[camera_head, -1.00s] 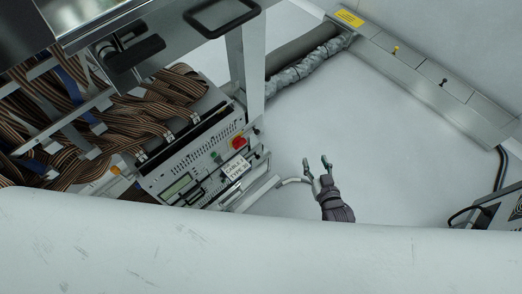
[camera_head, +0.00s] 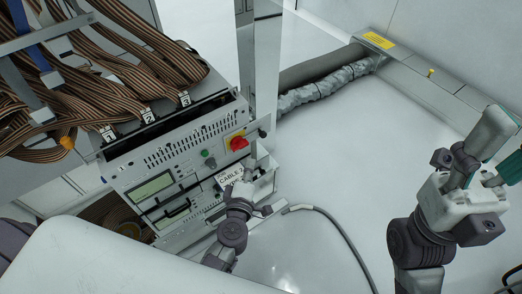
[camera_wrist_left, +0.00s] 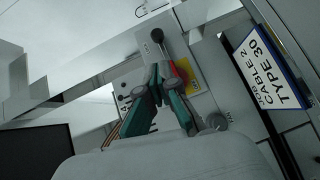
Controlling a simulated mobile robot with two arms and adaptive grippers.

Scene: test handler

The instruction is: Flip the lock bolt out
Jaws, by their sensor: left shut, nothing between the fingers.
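A short metal lever with a black ball knob (camera_wrist_left: 157,35), apparently the lock bolt, stands on the panel in the left wrist view. In the head view the dark knob (camera_head: 262,133) shows at the cabinet's right edge, beside the red button. My left gripper (camera_head: 249,173) is below the knob, in front of the white cable sign. In the wrist view its shut, empty fingers (camera_wrist_left: 162,72) point at the lever; contact cannot be told. The fingers partly hide the red button and yellow plate. My right gripper (camera_head: 508,145) is open and empty at the far right.
The cabinet front (camera_head: 180,170) carries a display, switches and a red button (camera_head: 238,143). Brown ribbon cables (camera_head: 130,60) lie above it. A metal post (camera_head: 262,70) rises behind. A grey cable (camera_head: 335,225) runs along the light floor, which is mostly clear on the right.

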